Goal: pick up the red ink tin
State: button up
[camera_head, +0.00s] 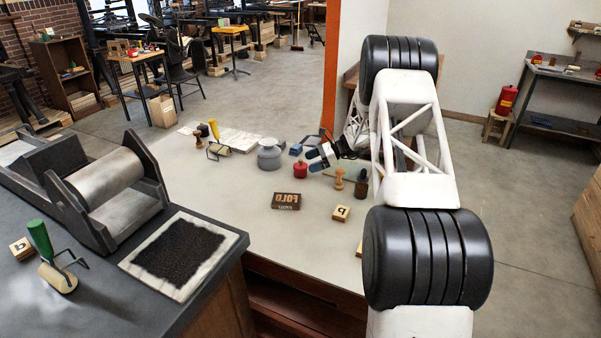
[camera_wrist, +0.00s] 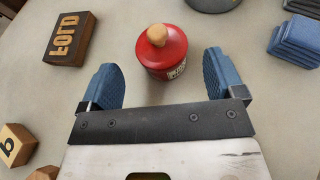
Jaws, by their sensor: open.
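The red ink tin (camera_head: 300,170) stands upright on the light grey table in the head view. In the wrist view the red ink tin (camera_wrist: 161,50) has a pale round wooden knob on its lid and a light label on its side. My gripper (camera_head: 318,159) is just above and beside the tin in the head view. In the wrist view my gripper (camera_wrist: 160,80) is open, with one blue finger on each side. The tin lies ahead of the gap between the fingers, apart from both.
A FOLD block (camera_wrist: 69,38) lies left of the tin, and a letter block (camera_wrist: 14,146) is at lower left. Blue blocks (camera_wrist: 295,40) are at right. A grey lidded pot (camera_head: 270,154) stands close behind the tin.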

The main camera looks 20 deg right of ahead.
aim_at(303, 164)
jog(key=shift+x, duration=2.55)
jog(key=c, duration=1.2)
jog(key=shift+r, duration=0.15)
notch_tip(303, 164, up, 10)
jog(key=shift+f, duration=0.15)
